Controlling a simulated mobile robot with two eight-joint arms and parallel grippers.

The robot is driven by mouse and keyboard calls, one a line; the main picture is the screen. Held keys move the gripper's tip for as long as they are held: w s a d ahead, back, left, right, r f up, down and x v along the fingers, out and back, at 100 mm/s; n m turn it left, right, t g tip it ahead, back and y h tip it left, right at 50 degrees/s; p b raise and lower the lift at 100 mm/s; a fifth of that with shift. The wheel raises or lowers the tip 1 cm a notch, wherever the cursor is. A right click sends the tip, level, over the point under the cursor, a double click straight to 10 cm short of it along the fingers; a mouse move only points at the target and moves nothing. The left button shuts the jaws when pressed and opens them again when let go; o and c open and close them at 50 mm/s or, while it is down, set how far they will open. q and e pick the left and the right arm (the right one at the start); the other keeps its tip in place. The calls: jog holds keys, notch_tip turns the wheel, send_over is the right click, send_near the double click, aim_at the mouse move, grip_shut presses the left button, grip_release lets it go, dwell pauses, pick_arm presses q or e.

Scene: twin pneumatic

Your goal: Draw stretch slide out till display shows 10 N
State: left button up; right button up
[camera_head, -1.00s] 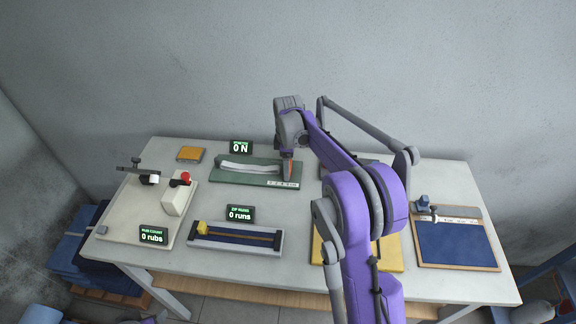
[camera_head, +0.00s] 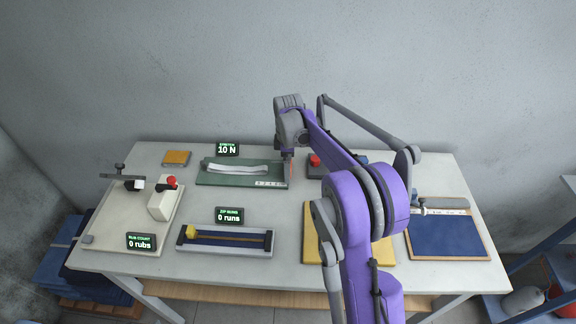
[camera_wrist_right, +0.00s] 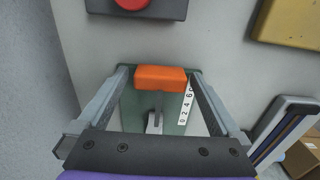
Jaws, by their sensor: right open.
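The stretch station is a green base (camera_head: 222,180) at the back of the table, with a pale strip (camera_head: 238,168) along it. Its display (camera_head: 228,149) reads 10 N. In the right wrist view the orange slide handle (camera_wrist_right: 160,78) sits at the end of the green base (camera_wrist_right: 135,105), beside a numbered scale (camera_wrist_right: 187,103). My right gripper (camera_wrist_right: 162,76) is open, with a finger on each side of the handle. In the head view this gripper (camera_head: 288,166) is over the base's right end and mostly hides the handle. My left gripper is not in view.
A dark box with a red button (camera_head: 315,160) stands right of the base. The zip rig (camera_head: 225,252) is in front, the rub station (camera_head: 110,220) left, a yellow board (camera_head: 385,251) and a blue pad (camera_head: 448,236) right. An orange pad (camera_head: 177,157) lies back left.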

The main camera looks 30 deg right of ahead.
notch_tip(320, 180, up, 11)
dwell(0.4)
jog(key=shift+a, duration=0.1)
dwell(0.3)
jog(key=s+a+r+m+t, duration=0.1)
jog(key=s+a+m, duration=0.25)
jog(key=s, duration=0.25)
jog(key=s+a+r+m+t, duration=0.1)
jog(key=s+a+m+t, duration=0.1)
jog(key=s+a, duration=0.35)
jog(key=s+a+f+m+t, duration=0.1)
jog(key=s+f+m, duration=0.1)
jog(key=s, duration=0.3)
jog(key=s+a+f+m+t, duration=0.1)
jog(key=s+a+f+m, duration=0.1)
jog(key=s+f, duration=0.2)
jog(key=s+a+f+m, duration=0.1)
jog(key=s+f+m, duration=0.1)
jog(key=s, duration=0.6)
jog(key=shift+a+f+t, duration=0.4)
jog(key=shift+f, duration=0.3)
dwell(0.3)
